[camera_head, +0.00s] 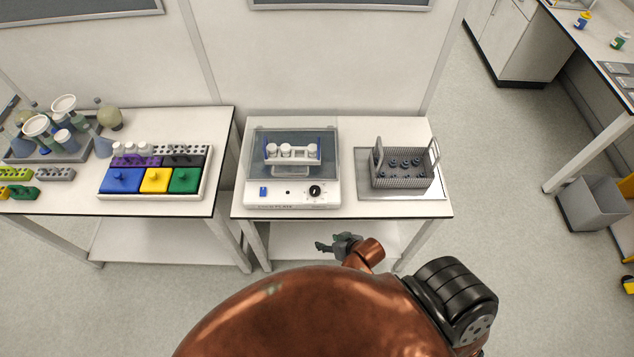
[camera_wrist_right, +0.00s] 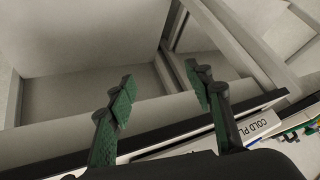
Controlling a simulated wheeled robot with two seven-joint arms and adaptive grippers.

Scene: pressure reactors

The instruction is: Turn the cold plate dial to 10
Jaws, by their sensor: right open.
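The cold plate (camera_head: 252,196) is a white box with a clear lid, standing on the middle table. Its black round dial (camera_head: 315,191) is on the front panel, right of a blue switch (camera_head: 263,191). The dial's setting is too small to read. My right gripper (camera_head: 325,246) is in front of the table, below the dial in the head view, apart from it. In the right wrist view the right gripper (camera_wrist_right: 160,88) has its green-padded fingers apart with nothing between them. Part of the cold plate's label (camera_wrist_right: 262,124) shows at the lower right there. My left gripper is not seen.
Inside the cold plate is a white rack with white-capped vials (camera_head: 285,150). A grey wire basket (camera_head: 402,182) with blue-topped items stands on a tray to the right. The table's front edge (camera_head: 345,216) lies between the right gripper and the cold plate. Floor in front is clear.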

